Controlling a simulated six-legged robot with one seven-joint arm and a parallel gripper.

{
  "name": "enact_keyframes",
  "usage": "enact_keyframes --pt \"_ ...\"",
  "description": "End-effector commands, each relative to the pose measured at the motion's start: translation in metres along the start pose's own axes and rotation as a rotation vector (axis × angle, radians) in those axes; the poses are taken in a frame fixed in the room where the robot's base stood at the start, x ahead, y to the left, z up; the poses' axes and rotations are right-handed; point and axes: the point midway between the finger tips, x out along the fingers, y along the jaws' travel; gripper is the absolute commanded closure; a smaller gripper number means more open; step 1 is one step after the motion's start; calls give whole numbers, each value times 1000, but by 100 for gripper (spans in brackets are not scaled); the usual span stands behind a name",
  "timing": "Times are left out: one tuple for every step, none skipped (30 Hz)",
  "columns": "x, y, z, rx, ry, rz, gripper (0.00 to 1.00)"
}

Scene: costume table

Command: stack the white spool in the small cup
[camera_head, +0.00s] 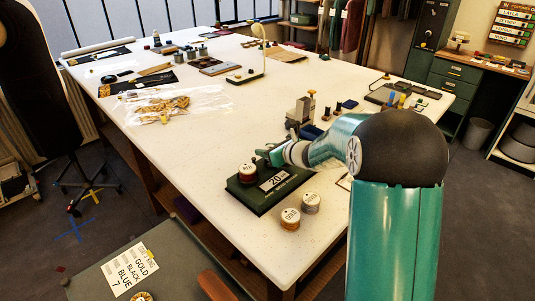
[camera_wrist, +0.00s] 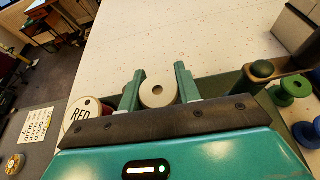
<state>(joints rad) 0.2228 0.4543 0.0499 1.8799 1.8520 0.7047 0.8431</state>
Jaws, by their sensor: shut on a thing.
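The white spool (camera_wrist: 158,93) is between the two fingers of my gripper (camera_wrist: 158,88) in the wrist view, seen end-on with its centre hole facing the camera. The fingers are shut on its sides. In the head view my gripper (camera_head: 266,153) is over the back of a dark green block marked 20 (camera_head: 265,190); the spool cannot be made out there. I cannot tell which thing is the small cup.
Two round labelled containers, one copper-coloured (camera_head: 290,219) and one pale (camera_head: 311,203), stand near the table's front edge. A green spool (camera_wrist: 290,88) and a blue spool (camera_wrist: 307,134) are at the right in the wrist view. The white table (camera_head: 200,140) is clear left of the block.

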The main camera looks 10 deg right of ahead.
Motion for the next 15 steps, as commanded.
enact_keyframes --pt "3 -1 -8 2 2 -1 88" --pt "4 -1 -10 2 1 -1 88" --pt "5 -1 -13 0 1 -1 88" --pt "5 -1 -14 0 0 -2 88" --pt "5 -1 -14 -1 0 -2 88" --pt "5 -1 -14 -1 -1 -2 88" --pt "5 -1 -14 -1 -1 -2 88" --pt "5 -1 -14 -1 -1 -2 88" --pt "5 -1 -14 -1 -1 -2 88" --pt "5 -1 -14 -1 -1 -2 88" --pt "5 -1 -14 -1 -1 -2 88" --pt "5 -1 -15 -1 0 -2 88" --pt "6 -1 -15 0 0 -2 88" --pt "6 -1 -16 0 0 -2 88" --pt "6 -1 -17 0 0 -2 88"
